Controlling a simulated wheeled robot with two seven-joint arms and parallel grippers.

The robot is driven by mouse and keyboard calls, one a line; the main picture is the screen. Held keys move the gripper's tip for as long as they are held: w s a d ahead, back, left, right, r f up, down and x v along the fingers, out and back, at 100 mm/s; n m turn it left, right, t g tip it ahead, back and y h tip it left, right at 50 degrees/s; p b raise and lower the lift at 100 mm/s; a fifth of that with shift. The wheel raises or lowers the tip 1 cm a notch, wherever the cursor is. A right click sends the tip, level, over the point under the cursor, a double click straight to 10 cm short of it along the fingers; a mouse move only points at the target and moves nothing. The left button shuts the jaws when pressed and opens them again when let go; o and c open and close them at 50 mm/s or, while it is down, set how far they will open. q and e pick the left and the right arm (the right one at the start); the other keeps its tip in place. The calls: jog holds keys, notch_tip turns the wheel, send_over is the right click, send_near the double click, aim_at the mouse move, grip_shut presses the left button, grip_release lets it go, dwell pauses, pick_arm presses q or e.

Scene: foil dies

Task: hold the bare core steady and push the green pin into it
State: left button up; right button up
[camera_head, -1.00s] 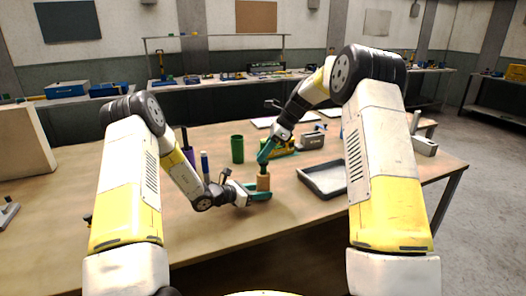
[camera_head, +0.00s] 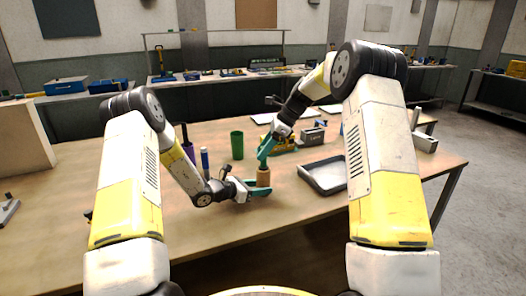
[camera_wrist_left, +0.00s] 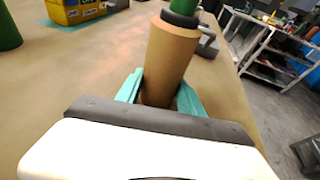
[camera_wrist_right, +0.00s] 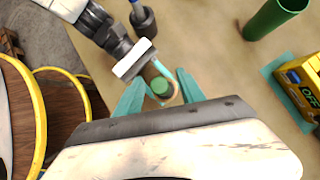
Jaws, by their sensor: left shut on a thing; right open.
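The bare core (camera_head: 263,177) is a brown cylinder standing at the table's front middle. My left gripper (camera_head: 260,189) is shut on its lower part; the core also shows between the teal fingers in the left wrist view (camera_wrist_left: 168,62). The green pin (camera_wrist_left: 185,6) stands at the core's top, above a dark ring (camera_wrist_left: 180,19); its upper end is cut off there. In the right wrist view the pin's round green end (camera_wrist_right: 160,86) shows inside the core's rim. My right gripper (camera_head: 264,156) is open just above the core, its fingers on either side of the pin.
A grey tray (camera_head: 307,182) lies to the right. A yellow device (camera_wrist_right: 302,82) sits behind. The table front is clear.

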jog(key=v, duration=1.1)
jog(key=shift+d+r, duration=0.2)
jog(key=shift+r, duration=0.05)
jog(key=shift+r, duration=0.1)
jog(key=shift+r, duration=2.95)
pick_arm(q)
jog(key=o, duration=1.1)
jog(key=shift+c, duration=0.2)
